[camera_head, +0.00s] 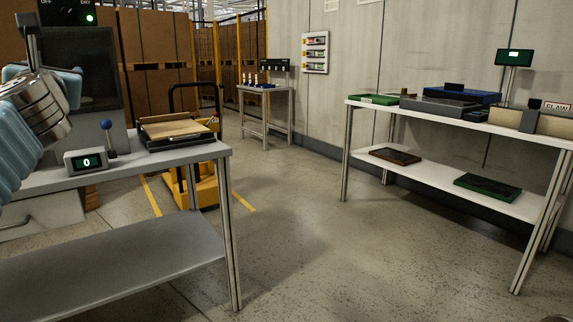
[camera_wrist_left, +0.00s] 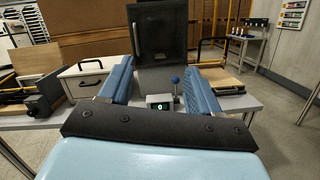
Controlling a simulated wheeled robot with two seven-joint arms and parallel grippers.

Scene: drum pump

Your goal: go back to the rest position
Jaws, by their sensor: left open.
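My left arm comes in at the left edge of the head view, raised beside the near workbench (camera_head: 190,155). In the left wrist view my left gripper (camera_wrist_left: 157,82) is open, its two blue ribbed fingers wide apart with nothing between them. Beyond the fingers stand a lever with a blue ball knob (camera_head: 106,125) and a small counter box (camera_head: 86,162) showing 0. They also appear in the left wrist view as the blue knob (camera_wrist_left: 174,80) and the counter (camera_wrist_left: 159,101). My right gripper is in neither view.
A dark-windowed cabinet (camera_wrist_left: 161,35) stands behind the counter. A wooden-topped tray (camera_head: 175,131) lies at the bench's right end. A yellow cart (camera_head: 205,185) stands behind the bench. Another table (camera_head: 450,118) with trays is at right. The floor (camera_head: 300,225) between is clear.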

